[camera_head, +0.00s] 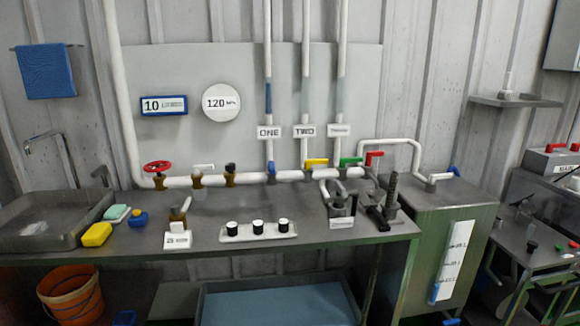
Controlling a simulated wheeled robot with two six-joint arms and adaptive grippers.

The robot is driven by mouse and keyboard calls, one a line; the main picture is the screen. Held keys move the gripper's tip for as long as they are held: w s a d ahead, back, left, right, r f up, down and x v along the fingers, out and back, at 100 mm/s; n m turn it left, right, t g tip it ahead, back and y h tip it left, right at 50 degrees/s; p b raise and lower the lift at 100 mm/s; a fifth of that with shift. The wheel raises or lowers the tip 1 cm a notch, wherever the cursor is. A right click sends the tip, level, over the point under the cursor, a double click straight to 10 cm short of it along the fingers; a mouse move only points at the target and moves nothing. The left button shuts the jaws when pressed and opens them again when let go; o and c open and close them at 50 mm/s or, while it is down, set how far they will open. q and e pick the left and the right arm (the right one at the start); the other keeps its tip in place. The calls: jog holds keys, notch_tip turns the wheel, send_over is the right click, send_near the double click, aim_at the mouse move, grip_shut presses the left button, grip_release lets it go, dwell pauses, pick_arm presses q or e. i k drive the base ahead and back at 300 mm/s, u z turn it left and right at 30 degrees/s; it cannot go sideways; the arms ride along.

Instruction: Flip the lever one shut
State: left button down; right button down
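The ONE label (269,132) hangs on the left of three vertical white pipes on the wall. Below it, a small blue lever valve (271,169) sits where that pipe meets the horizontal pipe. Its handle looks upright, along the pipe, but it is too small to be sure. A blue section (268,97) shows in the pipe above the label. Under the TWO label (304,131), a yellow lever (316,162) lies sideways, pointing right. A green lever (350,161) beside it also lies sideways. Neither of my grippers is in view.
The workbench (330,238) carries a white strip with three black knobs (258,229), a yellow sponge (96,234) and a dark clamp-like fixture (388,205). A red handwheel (157,166) is on the pipe's left. The space before the levers is clear.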

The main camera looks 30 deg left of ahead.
aim_at(271, 165)
jog(key=u, duration=0.4)
jog(key=i, duration=0.9)
jog(key=u, duration=0.75)
